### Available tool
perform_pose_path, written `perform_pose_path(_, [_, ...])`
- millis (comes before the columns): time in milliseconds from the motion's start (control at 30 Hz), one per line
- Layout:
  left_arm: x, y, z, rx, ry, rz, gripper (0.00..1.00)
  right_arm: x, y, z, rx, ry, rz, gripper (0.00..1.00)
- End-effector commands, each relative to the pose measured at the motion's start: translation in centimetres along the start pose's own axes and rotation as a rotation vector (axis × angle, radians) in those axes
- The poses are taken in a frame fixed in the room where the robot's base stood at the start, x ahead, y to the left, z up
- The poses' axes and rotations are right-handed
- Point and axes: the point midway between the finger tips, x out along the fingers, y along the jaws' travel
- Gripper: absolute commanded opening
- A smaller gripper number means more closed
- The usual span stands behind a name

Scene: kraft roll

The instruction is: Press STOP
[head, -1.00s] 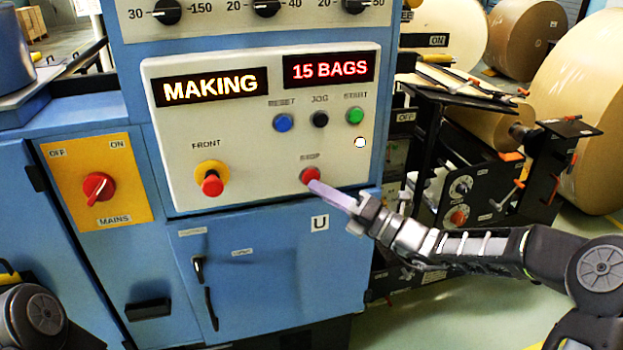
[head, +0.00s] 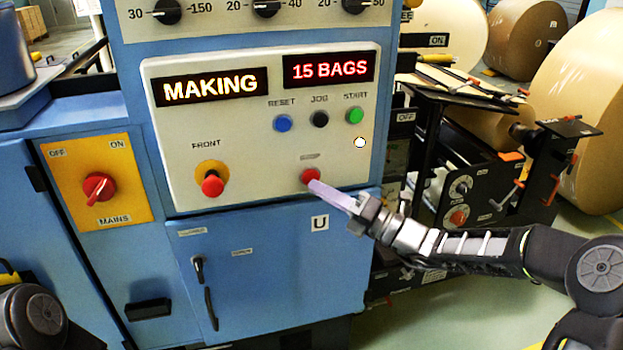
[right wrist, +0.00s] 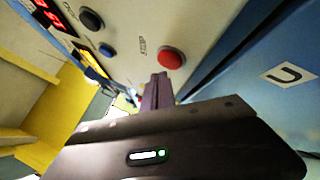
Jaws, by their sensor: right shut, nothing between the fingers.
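The red STOP button (head: 310,176) is at the lower right of the cream control panel (head: 255,180). In the right wrist view the red button (right wrist: 171,58) shows just beyond the fingertips, with a label beside it. My right gripper (head: 314,186) is shut and empty. Its pale fingers reach from the right with the tips at the button's lower edge in the head view. In the right wrist view the tips (right wrist: 159,76) appear just short of the button; I cannot tell whether they touch it. My left gripper is out of view.
Displays read MAKING (head: 210,87) and 15 BAGS (head: 328,69). Blue RESET (head: 283,123), black JOG (head: 320,119) and green START (head: 355,115) buttons sit above STOP. A red FRONT button (head: 212,184) and red MAINS switch (head: 98,187) are to the left.

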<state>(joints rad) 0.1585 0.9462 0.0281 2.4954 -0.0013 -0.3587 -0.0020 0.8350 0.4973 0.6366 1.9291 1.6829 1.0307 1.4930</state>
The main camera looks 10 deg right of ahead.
Motion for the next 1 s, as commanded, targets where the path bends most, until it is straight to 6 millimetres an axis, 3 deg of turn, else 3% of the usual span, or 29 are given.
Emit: perform_pose_path(1000, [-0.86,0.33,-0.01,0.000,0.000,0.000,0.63,0.60,-0.41,0.44,0.000,0.000,0.000,0.00])
